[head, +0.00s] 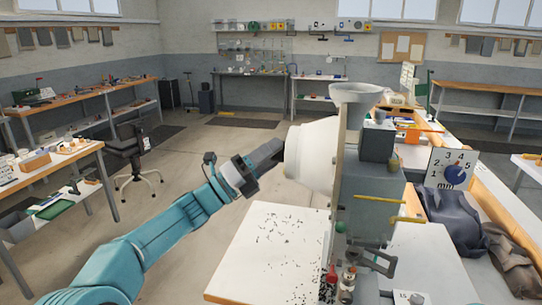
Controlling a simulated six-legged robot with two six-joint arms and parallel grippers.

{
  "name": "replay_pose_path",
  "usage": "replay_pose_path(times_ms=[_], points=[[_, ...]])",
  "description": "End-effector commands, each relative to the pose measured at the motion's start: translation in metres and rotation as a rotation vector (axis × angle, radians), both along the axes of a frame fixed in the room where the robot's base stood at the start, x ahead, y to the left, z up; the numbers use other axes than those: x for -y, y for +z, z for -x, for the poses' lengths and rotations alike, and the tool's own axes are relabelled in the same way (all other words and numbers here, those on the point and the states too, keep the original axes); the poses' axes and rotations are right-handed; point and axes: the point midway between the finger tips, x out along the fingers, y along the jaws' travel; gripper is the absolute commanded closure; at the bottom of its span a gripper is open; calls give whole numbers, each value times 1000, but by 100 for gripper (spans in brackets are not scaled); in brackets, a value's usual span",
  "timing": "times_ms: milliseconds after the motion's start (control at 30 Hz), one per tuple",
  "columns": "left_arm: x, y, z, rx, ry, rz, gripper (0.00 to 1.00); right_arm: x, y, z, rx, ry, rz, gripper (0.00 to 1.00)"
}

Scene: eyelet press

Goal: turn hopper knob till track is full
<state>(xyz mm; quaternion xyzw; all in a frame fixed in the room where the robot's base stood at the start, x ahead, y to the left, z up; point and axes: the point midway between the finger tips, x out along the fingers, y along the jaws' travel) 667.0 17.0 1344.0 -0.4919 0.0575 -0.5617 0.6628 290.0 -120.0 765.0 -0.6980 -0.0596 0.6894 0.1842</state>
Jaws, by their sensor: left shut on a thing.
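The hopper (312,155) is a cream drum on the left side of the grey eyelet press (372,195), below a grey funnel (357,93). My left gripper (272,154) reaches in from the lower left, its dark jaws against the drum's left side. It is shut on the hopper knob, which the jaws hide. A narrow upright strip (337,190), possibly the track, runs down beside the drum. I cannot tell how full it is. My right gripper is not in view.
Small dark bits lie scattered on the white table (235,285) below the hopper. A dial card (449,170) and dark cloth (450,215) are at the right. Yellow bars (378,202) stick out of the press. The floor on the left is open around a chair (130,150).

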Motion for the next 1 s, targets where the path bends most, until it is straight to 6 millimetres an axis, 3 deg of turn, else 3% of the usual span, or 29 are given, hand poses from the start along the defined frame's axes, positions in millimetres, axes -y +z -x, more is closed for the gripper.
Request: replay_pose_path(times_ms=[233,267,333,733,1000], points=[[0,1,0,0,2,0,82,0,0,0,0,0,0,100],[0,1,0,0,2,0,49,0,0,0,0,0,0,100],[0,1,0,0,2,0,27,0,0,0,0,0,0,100],[-8,-5,2,-1,3,0,27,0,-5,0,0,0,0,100],[-58,-38,25,-1,5,-1,27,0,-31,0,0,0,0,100]])
